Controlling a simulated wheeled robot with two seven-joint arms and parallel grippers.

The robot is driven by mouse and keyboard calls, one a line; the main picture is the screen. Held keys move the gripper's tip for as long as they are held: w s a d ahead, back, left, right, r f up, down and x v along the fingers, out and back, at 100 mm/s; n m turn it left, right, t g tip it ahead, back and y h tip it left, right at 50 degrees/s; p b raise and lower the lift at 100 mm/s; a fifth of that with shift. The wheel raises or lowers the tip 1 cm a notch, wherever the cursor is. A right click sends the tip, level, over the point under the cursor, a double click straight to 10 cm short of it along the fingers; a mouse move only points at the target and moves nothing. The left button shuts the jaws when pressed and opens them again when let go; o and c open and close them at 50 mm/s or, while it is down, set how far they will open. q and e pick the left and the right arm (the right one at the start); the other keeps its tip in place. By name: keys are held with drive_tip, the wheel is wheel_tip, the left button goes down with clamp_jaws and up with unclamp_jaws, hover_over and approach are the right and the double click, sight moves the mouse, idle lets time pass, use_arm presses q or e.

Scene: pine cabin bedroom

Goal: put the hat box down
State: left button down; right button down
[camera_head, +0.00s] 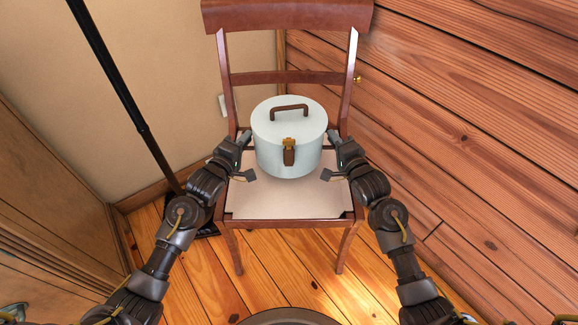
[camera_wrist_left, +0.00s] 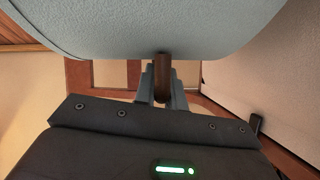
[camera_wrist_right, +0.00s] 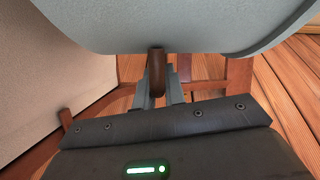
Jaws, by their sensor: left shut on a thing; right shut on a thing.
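The hat box (camera_head: 284,150) is a round, pale blue-grey box with a brown top handle and a brown front clasp. It is upright over the back part of the chair's beige seat (camera_head: 285,201). My left gripper (camera_head: 245,138) is at the box's left side, shut on a brown side handle (camera_wrist_left: 162,78). My right gripper (camera_head: 332,138) is at the right side, shut on the matching handle (camera_wrist_right: 156,72). The box's underside is hidden in the head view.
The chair's brown wooden backrest (camera_head: 285,77) rises behind the box. A black pole (camera_head: 128,98) stands at the left. A plank wall (camera_head: 480,110) is close on the right. The front part of the seat is bare.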

drive_tip(key=shift+f, duration=0.1)
